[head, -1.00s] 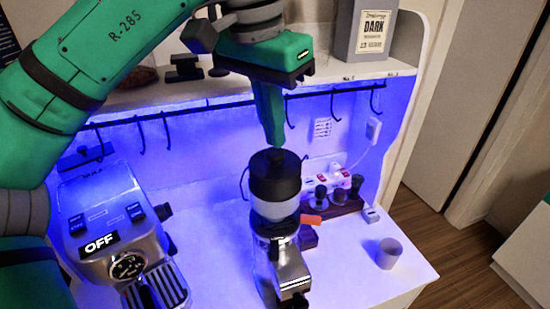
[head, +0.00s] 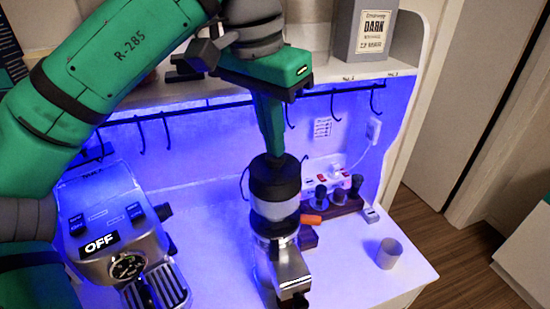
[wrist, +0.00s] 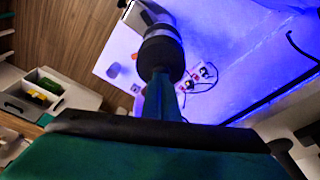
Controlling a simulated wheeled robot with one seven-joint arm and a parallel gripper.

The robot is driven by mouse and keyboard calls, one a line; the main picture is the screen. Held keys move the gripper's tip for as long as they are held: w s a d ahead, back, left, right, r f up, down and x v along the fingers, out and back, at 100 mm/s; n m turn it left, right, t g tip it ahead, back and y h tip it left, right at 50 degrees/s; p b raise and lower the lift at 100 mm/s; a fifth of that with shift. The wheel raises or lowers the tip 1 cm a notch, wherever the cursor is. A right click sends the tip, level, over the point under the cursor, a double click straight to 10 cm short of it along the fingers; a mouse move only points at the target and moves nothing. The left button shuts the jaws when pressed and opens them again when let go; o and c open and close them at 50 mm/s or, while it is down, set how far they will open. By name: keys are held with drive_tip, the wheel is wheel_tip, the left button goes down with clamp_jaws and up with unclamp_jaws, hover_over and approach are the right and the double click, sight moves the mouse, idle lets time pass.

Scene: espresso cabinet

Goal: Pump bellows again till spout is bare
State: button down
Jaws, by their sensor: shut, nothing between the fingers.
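The bellows (head: 274,180) is a black, round piece on top of the grinder (head: 288,265). A grey band shows below it. My gripper (head: 273,153) is shut, points straight down, and its tips meet the top of the bellows. In the wrist view, my gripper (wrist: 161,78) reaches the black bellows (wrist: 160,52), with its tips close to the bellows' middle. The grinder's spout area (head: 294,292) is at the front, near the bottom of the head view. I cannot tell whether grounds cling to it.
An espresso machine (head: 122,245) marked OFF stands to the left. A grey cup (head: 389,253) stands at the right, and a wooden holder (head: 338,203) with dark-topped tools is behind. A shelf with hooks (head: 340,76) runs above. The counter between the machine and the grinder is clear.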

drive_tip(key=shift+f, duration=0.3)
wheel_tip(320, 180, up, 7)
idle(1.3)
idle(1.0)
